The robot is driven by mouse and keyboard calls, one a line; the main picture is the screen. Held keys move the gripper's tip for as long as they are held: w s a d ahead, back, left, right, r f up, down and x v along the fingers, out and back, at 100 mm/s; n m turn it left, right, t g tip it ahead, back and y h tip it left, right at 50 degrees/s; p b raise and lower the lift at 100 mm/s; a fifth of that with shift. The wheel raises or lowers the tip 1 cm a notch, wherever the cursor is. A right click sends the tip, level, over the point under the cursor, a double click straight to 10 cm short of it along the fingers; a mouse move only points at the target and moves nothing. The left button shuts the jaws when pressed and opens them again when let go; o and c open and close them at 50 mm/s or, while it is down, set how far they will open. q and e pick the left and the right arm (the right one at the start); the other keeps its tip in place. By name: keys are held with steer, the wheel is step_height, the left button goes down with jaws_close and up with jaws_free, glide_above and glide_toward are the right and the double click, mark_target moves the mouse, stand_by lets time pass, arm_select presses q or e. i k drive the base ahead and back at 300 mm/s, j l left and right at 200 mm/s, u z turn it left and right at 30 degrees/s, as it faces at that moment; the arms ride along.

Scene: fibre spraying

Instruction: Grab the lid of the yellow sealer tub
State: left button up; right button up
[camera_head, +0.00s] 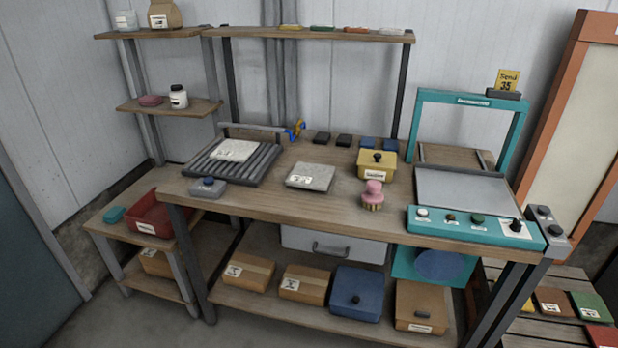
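The yellow sealer tub (376,170) stands on the workbench, right of the middle, with a label on its front. Its yellow lid (377,160) with a dark round knob sits on top of it. A pink-handled brush (373,195) stands upright just in front of the tub. Neither of my grippers shows in the head view.
The workbench (280,210) also bears a roller rack (225,172) with a pale slab, a grey slab (310,177), and a teal-framed machine (463,190) right of the tub. Small dark and blue blocks lie behind the tub. A shelf (310,34) spans above the back.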

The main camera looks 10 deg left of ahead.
mark_target(376, 158)
steer(key=i+j+z, duration=0.1)
steer(key=j+z, duration=0.15)
steer(key=z, duration=0.25)
steer(key=j+z, duration=0.25)
steer(key=z, duration=0.2)
steer(key=j+z, duration=0.3)
steer(key=z, duration=0.2)
steer(key=j+z, duration=0.3)
steer(key=z, duration=0.15)
